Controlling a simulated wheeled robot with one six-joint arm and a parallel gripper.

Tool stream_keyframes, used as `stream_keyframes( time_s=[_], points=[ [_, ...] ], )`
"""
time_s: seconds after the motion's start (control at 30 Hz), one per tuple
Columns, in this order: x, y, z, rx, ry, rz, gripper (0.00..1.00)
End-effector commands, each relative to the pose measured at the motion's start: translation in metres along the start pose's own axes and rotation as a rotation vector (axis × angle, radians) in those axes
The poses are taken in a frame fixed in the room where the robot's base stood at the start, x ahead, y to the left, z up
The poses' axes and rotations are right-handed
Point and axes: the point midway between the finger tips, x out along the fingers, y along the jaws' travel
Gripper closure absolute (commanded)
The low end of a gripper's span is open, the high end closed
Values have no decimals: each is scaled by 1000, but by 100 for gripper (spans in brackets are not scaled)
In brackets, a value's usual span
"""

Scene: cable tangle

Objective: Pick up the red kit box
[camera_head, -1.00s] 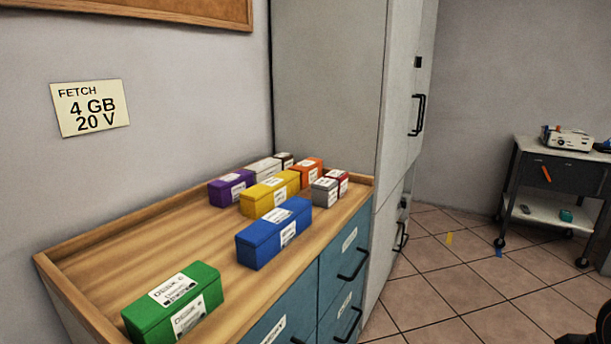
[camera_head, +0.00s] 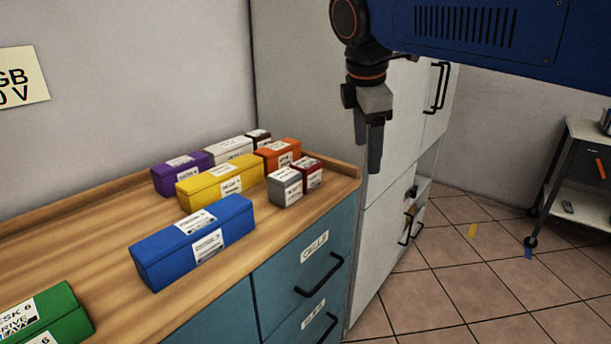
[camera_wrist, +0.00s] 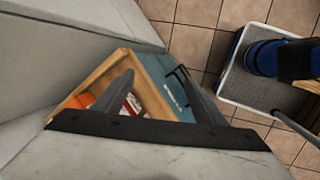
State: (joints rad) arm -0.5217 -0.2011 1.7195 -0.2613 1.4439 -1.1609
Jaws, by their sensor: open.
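The red kit box (camera_head: 312,178) is a small dark red box with a white label on its lid. It stands near the right end of the wooden counter top, beside a small grey box (camera_head: 285,187). My gripper (camera_head: 369,160) hangs to the right of the red box and higher, in front of the pale cabinet, with its fingers pointing down. In the wrist view my gripper (camera_wrist: 160,92) has its two fingers apart with nothing held. Between them, far below, the red box (camera_wrist: 127,110) shows in part near the left finger.
An orange box (camera_head: 279,153), a yellow box (camera_head: 215,182), a white box (camera_head: 229,148), a purple box (camera_head: 180,174) and a blue box (camera_head: 190,245) stand nearby. The tall pale cabinet (camera_head: 305,80) rises behind the counter's right end. The counter (camera_head: 110,235) has a raised rim.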

Motion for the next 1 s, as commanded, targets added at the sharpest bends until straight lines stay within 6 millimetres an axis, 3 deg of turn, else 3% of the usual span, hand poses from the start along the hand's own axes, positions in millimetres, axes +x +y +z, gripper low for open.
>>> stream_keyframes(
  time_s=[0.03,0.2,0.4,0.5,0.67,1.0],
  points=[
    [-8,15,-19,-93,-9,-2,35],
    [-36,54,-74,-407,-51,-11,35],
    [-58,78,-127,-677,-88,-22,35],
    [-64,83,-142,-753,-99,-27,35],
    [-63,86,-150,-799,-106,-32,35],
    [-7,86,-144,-800,-106,-33,35]
  ],
)
